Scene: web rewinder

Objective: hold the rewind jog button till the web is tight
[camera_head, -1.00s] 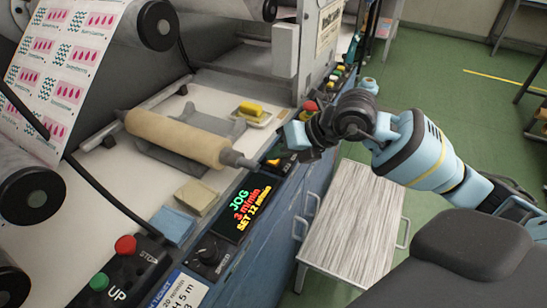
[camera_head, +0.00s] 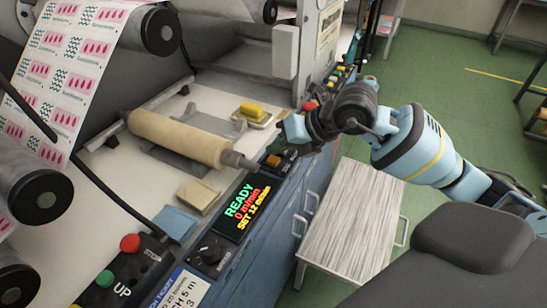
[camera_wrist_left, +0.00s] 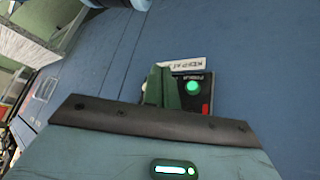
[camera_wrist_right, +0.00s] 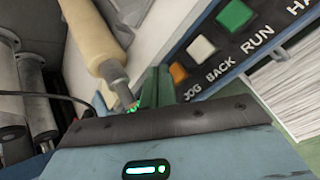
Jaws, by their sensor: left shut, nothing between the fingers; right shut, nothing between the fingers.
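The orange JOG button (camera_wrist_right: 178,72) is at the end of a button row in the right wrist view; it also shows in the head view (camera_head: 272,160). My right gripper (camera_wrist_right: 157,70) is shut and empty, its tips just beside the button; I cannot tell whether they touch it. The display (camera_head: 243,207) reads READY, 0 m/min. The printed web (camera_head: 65,75) runs down over rollers at the left; its tightness is hard to judge. My left gripper (camera_wrist_left: 164,70) is shut and empty in front of a small panel with a lit green button (camera_wrist_left: 193,88).
White BACK (camera_wrist_right: 201,47) and green RUN (camera_wrist_right: 234,16) buttons sit close to JOG. A tan roller (camera_head: 180,138) and a yellow block (camera_head: 251,110) lie on the deck. A grey cart (camera_head: 350,225) stands beside the machine.

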